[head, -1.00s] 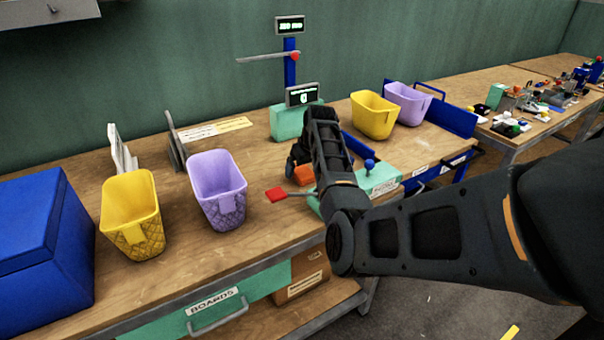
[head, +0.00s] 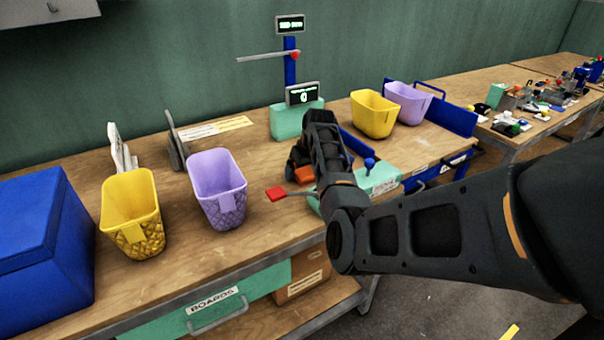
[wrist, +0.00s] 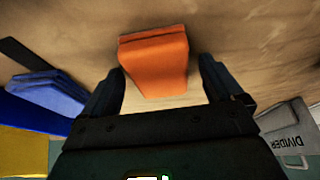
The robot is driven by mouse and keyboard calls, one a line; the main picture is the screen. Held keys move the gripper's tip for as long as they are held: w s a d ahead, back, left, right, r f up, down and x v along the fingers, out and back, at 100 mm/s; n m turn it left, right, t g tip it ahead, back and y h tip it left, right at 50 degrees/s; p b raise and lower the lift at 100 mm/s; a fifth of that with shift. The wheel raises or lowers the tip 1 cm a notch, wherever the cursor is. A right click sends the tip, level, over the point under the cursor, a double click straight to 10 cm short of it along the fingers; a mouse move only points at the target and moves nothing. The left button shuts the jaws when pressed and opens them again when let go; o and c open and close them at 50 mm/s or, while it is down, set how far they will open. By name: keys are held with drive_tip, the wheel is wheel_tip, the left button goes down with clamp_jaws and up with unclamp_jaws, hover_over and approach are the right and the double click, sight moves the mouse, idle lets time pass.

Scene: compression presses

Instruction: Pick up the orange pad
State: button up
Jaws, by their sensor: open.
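The orange pad (wrist: 158,68) is a small block in the wrist view, lying on the wooden bench top. My gripper (wrist: 160,75) is open, with one dark finger on each side of the pad and a visible gap on both sides. In the head view the orange pad (head: 304,175) shows only in part, beside my gripper (head: 298,168). My forearm and wrist hide much of the area behind them. Whether the fingertips touch the bench cannot be told.
A green press base (head: 376,180) with a blue knob and a red-tipped lever (head: 276,194) stand close to my arm. A purple bin (head: 217,190) and yellow bin (head: 131,213) stand to the left. Bare bench lies between.

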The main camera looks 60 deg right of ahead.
sight(306, 169)
drive_tip(key=c, duration=1.1)
drive_tip(key=shift+r, duration=0.1)
drive_tip(key=shift+r, duration=0.45)
drive_tip(key=r, duration=0.2)
drive_tip(key=d+r, duration=0.1)
drive_tip(key=r, duration=0.1)
drive_tip(key=shift+s+b, duration=0.35)
drive_tip(key=s+d+r, duration=0.3)
drive_tip(key=s+d+r+b, duration=0.1)
drive_tip(key=s+d+r, duration=0.2)
drive_tip(key=s+d, duration=0.1)
drive_tip(key=shift+s+d+r, duration=0.2)
